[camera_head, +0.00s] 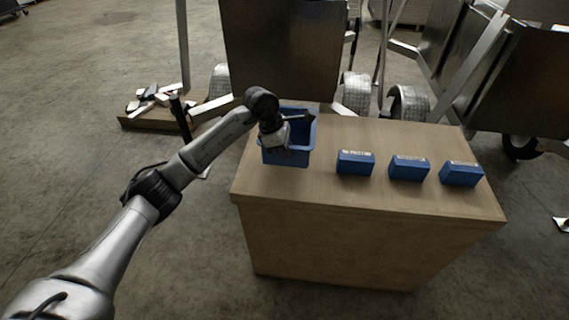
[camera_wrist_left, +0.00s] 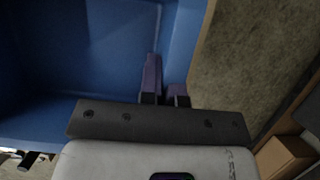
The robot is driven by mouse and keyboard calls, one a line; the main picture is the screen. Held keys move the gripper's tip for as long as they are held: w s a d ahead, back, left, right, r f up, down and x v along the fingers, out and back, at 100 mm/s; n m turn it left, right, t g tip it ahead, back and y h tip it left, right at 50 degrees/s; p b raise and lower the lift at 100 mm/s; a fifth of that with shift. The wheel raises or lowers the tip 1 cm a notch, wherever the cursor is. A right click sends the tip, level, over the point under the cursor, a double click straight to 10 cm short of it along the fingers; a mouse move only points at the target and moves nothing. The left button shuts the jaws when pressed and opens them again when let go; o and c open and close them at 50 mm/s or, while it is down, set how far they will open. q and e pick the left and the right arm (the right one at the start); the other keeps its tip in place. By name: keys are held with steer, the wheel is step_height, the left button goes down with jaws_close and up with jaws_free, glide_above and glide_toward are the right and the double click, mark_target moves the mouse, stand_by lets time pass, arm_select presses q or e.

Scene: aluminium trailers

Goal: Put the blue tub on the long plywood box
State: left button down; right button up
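The blue tub (camera_head: 287,157) is at the left end of the plywood box (camera_head: 370,205); I cannot tell whether its base touches the top. The tub is open at the top and looks empty. My left gripper (camera_head: 292,122) reaches down at the tub from the left. In the left wrist view the gripper's purple fingers (camera_wrist_left: 165,85) are close together at the tub's wall (camera_wrist_left: 182,45), one inside and one partly hidden at the outer side. They look shut on the wall. My right gripper is out of view.
Three small blue boxes, left (camera_head: 355,163), middle (camera_head: 408,168) and right (camera_head: 461,174), stand in a row on the plywood top. Metal trailers (camera_head: 285,50) with wheels stand behind. A low wooden board (camera_head: 150,122) with parts lies on the floor at left. The top's near strip is clear.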

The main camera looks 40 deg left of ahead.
arm_select(q)
steer(key=shift+w+a+f, duration=0.45)
steer(key=shift+a, duration=0.25)
steer(key=shift+f+b, duration=1.25)
steer(key=shift+f, duration=0.8)
steer(key=shift+f, duration=0.1)
steer(key=c, duration=1.3)
jaws_free()
